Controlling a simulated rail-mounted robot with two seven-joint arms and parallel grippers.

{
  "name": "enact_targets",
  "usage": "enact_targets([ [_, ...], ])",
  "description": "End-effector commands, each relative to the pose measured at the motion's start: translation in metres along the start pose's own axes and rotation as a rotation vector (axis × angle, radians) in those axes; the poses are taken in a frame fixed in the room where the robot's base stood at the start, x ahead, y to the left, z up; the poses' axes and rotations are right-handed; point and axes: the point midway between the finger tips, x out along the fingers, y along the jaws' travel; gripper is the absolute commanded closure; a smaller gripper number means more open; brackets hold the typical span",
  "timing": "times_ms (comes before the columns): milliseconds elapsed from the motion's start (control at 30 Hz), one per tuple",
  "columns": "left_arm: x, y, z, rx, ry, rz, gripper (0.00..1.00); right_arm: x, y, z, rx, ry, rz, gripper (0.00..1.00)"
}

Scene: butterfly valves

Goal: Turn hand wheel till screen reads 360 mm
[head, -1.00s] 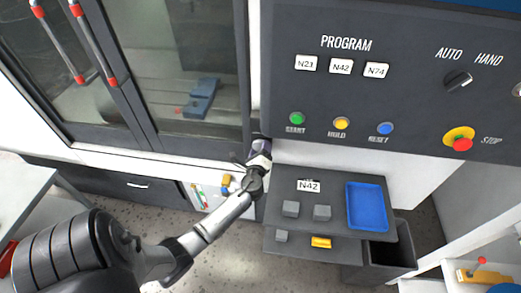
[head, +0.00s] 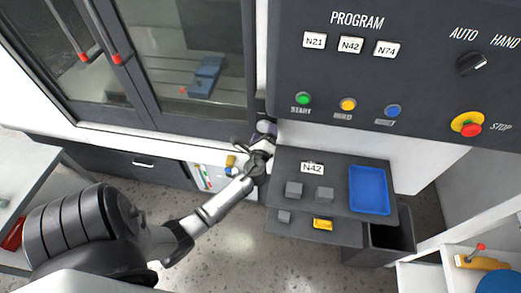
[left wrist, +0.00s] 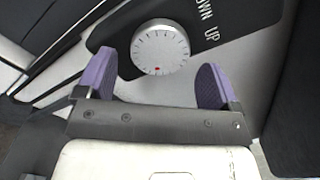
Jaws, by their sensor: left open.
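The hand wheel (left wrist: 160,47) shows in the left wrist view as a round silver dial with tick marks and a red dot near its lower rim. It sits on a dark panel beside the words DOWN and UP. My left gripper (head: 265,131) is open. In the left wrist view its two purple fingers stand left and right of the wheel, with gaps on both sides; I cannot tell how far the wheel is in depth. In the head view the wheel is hidden at the cabinet corner. No screen with a reading is in view. My right gripper is not in view.
A dark control panel (head: 420,80) with buttons and a red stop knob (head: 470,129) hangs at upper right. A dark shelf (head: 340,170) with grey blocks and a blue tray (head: 369,190) is right of my gripper. Glass doors (head: 190,50) are at left.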

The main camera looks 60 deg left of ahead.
Motion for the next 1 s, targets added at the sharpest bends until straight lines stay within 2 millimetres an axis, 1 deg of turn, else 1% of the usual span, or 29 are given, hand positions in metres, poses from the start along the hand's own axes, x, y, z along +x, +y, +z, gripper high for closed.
enact_targets([
  [33, -0.011, 0.002, -0.001, -0.001, 0.002, 0.002, 0.13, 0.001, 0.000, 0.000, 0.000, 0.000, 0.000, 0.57],
  [300, -0.065, 0.002, -0.001, 0.000, 0.001, 0.003, 0.13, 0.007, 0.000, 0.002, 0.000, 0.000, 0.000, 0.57],
  [500, -0.097, 0.002, -0.001, -0.001, 0.002, 0.003, 0.13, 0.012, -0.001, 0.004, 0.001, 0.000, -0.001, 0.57],
  [600, -0.107, 0.001, -0.001, 0.001, 0.000, 0.002, 0.13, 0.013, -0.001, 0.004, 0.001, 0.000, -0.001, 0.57],
  [733, -0.116, 0.001, -0.001, 0.001, 0.000, 0.003, 0.13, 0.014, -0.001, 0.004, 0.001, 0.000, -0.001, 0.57],
  [1000, -0.120, 0.000, 0.000, 0.001, 0.000, 0.002, 0.13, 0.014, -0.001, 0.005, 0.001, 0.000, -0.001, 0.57],
])
